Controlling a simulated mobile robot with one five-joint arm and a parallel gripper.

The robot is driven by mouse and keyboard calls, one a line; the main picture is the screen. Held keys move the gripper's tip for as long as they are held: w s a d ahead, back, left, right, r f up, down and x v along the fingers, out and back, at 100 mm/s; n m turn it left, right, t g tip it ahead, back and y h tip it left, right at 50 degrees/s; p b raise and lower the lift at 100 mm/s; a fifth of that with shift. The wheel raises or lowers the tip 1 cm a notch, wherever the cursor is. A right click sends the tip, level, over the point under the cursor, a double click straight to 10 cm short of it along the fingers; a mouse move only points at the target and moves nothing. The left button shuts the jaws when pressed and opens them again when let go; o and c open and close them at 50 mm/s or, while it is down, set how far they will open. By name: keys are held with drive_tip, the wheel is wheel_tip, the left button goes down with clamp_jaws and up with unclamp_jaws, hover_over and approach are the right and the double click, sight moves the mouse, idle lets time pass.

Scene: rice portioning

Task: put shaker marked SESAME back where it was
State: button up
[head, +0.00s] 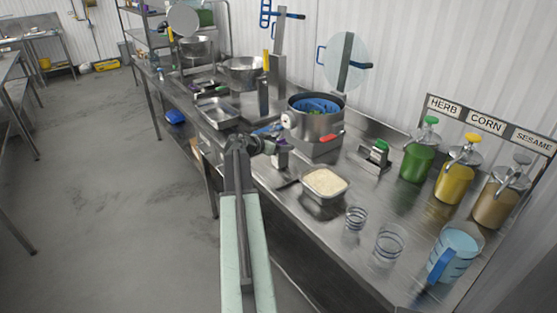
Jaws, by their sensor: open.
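The SESAME shaker (492,205) is a clear container with brown contents and a grey top. It stands upright at the right end of the steel counter, below the sign part reading SESAME (535,140). My gripper (268,146) is at the end of my arm, over the counter's front edge near the steel cooker. It is small in view, open and far to the left of the shaker, with nothing visible in it.
A green shaker (419,155) and a yellow shaker (456,175) stand left of the SESAME one. A blue-handled jug (452,254), two glasses (389,245) and a rice tray (325,186) are in front. The steel cooker (314,122) stands near my gripper.

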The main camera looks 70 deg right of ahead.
drive_tip(key=x, duration=0.2)
drive_tip(key=b+x, duration=0.1)
drive_tip(key=x, duration=0.1)
drive_tip(key=shift+w+f, duration=0.15)
drive_tip(key=shift+w, duration=0.1)
drive_tip(key=shift+a, duration=0.1)
drive_tip(key=shift+c, duration=0.4)
